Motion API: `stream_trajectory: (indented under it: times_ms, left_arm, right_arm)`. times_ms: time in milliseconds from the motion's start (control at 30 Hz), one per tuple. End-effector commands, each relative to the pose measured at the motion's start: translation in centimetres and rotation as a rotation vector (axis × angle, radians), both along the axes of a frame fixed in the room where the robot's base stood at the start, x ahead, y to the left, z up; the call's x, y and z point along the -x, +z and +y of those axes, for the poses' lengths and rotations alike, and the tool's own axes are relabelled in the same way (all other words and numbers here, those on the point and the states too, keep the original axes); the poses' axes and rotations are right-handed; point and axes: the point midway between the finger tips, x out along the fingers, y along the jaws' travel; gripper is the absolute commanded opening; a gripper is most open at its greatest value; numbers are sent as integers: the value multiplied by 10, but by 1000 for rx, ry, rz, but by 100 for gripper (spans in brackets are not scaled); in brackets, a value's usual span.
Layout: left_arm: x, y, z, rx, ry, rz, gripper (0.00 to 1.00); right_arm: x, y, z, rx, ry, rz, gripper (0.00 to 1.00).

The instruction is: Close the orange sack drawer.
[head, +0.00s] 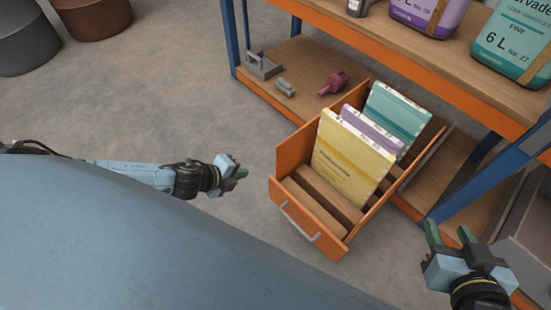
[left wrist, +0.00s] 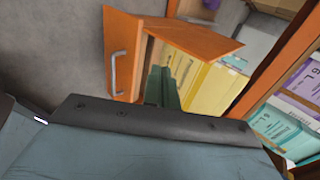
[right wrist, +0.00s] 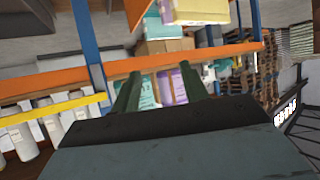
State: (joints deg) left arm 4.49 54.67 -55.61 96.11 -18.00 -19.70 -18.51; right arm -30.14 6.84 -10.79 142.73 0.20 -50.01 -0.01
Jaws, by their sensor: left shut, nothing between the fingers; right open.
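The orange sack drawer (head: 291,214) stands pulled out from under the workbench, with a pale bar handle (head: 300,222) on its front. It holds a yellow sack (head: 347,160), a purple sack (head: 371,126) and a teal sack (head: 397,112), upright between wooden dividers. My left gripper (head: 241,173) is shut and empty, to the left of the drawer and apart from it. In the left wrist view the drawer front (left wrist: 122,55) and handle (left wrist: 115,73) show beyond its fingers. My right gripper (head: 449,236) is open and empty, right of the drawer near the bench's blue leg.
The workbench (head: 340,35) has orange edges and blue legs (head: 490,176). Purple (head: 425,15) and teal (head: 505,50) containers stand on top. Grey and dark red parts (head: 333,83) lie on its lower shelf. Round bins (head: 92,15) stand far left. The floor left of the drawer is clear.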

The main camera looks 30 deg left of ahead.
Motion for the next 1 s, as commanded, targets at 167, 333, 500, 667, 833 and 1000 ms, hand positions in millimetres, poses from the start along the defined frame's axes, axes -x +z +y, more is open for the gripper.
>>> stream_trajectory:
  times_ms: [167, 333, 500, 667, 833, 1000]
  left_arm:
    - [-12, -13, -4, 2, 1, 0, 0]
    - [-22, -23, -8, 2, 1, 0, 0]
    - [-32, -33, -12, 2, 1, 0, 0]
    - [-41, -41, -15, 2, 2, 0, 0]
    - [-51, -52, -18, 2, 3, 0, 0]
    - [-63, -63, -23, 1, 2, -1, 0]
  right_arm:
    - [-14, 24, 10, -49, 15, -175, 45]
    - [-22, 52, 18, -96, 27, -345, 45]
    - [-25, 81, 24, -146, 39, -512, 45]
    - [-22, 107, 28, -195, 49, -668, 45]
    - [-15, 131, 30, -245, 55, -833, 45]
    - [-3, 151, 30, -293, 60, -993, 45]
